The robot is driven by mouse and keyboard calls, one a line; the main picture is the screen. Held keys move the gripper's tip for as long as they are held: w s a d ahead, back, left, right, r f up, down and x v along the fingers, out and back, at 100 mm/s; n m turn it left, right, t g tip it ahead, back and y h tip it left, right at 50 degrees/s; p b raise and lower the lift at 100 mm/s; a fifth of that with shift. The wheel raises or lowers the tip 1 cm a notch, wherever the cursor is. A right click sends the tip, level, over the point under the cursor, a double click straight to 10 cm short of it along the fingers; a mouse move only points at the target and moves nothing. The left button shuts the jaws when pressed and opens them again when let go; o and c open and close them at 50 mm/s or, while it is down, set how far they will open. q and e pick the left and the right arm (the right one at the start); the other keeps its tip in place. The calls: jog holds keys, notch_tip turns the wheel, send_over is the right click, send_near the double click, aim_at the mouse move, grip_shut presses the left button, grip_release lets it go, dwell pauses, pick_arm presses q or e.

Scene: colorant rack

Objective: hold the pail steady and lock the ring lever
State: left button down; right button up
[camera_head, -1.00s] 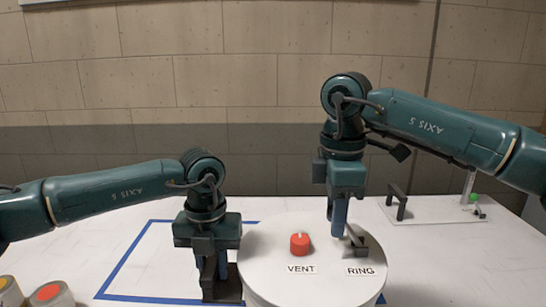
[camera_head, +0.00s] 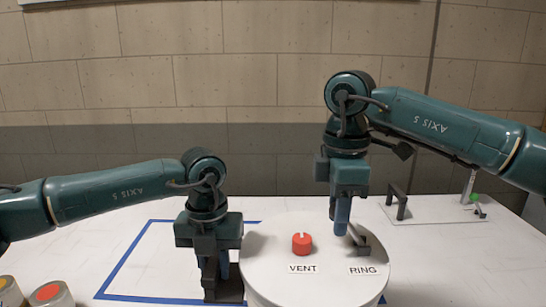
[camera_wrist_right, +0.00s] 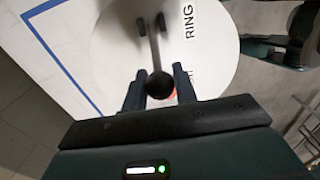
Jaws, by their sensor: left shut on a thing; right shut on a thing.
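The white round pail (camera_head: 275,283) has a red VENT knob (camera_head: 302,243) and a RING label on its lid. The ring lever (camera_head: 360,240) stands at the lid's right side, its arm tilted up. In the right wrist view the lever's black ball knob (camera_wrist_right: 160,86) sits between the fingers of my right gripper (camera_wrist_right: 159,92), which is shut on it. In the head view my right gripper (camera_head: 341,232) is above the lid, left of the lever's base. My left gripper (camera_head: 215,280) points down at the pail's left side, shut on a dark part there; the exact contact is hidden.
A blue taped outline (camera_head: 125,258) marks the white table around the pail. Red- and yellow-topped containers (camera_head: 50,294) stand at the front left. At the back right are a dark handle (camera_head: 397,203) and a plate with a green-knobbed fixture (camera_head: 474,198).

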jog(key=shift+w+d+r, duration=0.1)
jog(key=shift+d+r, duration=0.4)
jog(key=shift+d, duration=0.45)
jog(key=shift+d+r, duration=0.3)
jog(key=shift+d, duration=0.7)
jog(key=shift+d+r, duration=0.1)
jog(key=shift+d, duration=0.6)
grip_shut()
jog(key=shift+d, duration=0.1)
jog(key=shift+s+d, duration=0.2)
jog(key=shift+d, duration=0.65)
